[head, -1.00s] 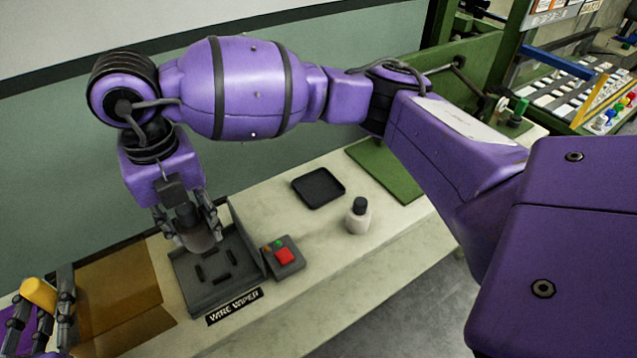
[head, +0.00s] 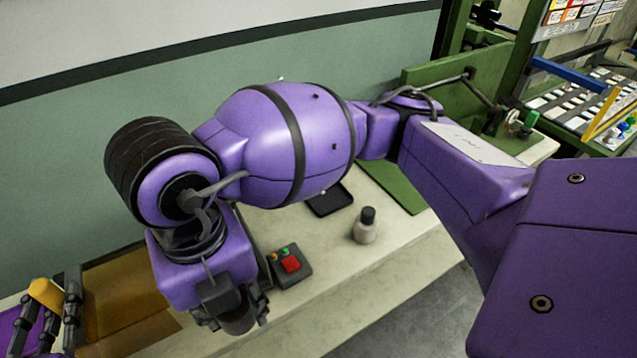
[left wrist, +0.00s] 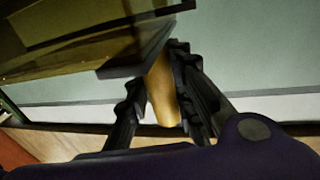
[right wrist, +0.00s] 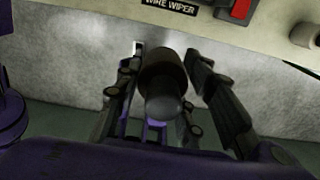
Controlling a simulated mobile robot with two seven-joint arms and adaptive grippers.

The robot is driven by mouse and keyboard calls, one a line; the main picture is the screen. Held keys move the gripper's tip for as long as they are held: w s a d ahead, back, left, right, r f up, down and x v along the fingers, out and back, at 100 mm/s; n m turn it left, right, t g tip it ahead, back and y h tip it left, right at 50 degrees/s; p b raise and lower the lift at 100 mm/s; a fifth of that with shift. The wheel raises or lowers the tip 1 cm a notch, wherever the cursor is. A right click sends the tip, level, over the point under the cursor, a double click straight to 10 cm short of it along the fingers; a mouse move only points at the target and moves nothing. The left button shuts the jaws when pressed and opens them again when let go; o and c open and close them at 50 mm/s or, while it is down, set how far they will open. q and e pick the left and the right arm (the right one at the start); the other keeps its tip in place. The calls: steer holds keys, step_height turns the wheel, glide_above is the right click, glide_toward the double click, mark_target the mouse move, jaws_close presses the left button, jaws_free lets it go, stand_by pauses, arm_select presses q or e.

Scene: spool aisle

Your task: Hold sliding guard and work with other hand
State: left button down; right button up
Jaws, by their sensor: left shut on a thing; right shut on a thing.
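The sliding guard (head: 120,292) is a see-through amber panel at the lower left of the head view. My left gripper (head: 58,308) is shut on its yellow handle (head: 42,291); the handle also shows between the fingers in the left wrist view (left wrist: 162,92). My right gripper (head: 238,316) is shut on a dark cylindrical piece (right wrist: 163,75) with a rounded grey end. The right wrist view shows this piece in front of the bench's front face, below the wire wiper label (right wrist: 170,5). My right arm hides the slotted dark tray in the head view.
A control box (head: 291,267) with a red button stands beside my right gripper. A pale bottle (head: 365,230) with a black cap stands to its right. A black tray (head: 330,200) lies partly hidden behind my arm. The bench front between box and bottle is clear.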

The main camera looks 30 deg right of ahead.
stand_by(0.7)
arm_select(q)
steer(key=d, duration=1.8)
stand_by(0.9)
steer(key=c, duration=1.4)
jaws_free()
steer(key=shift+c, duration=0.2)
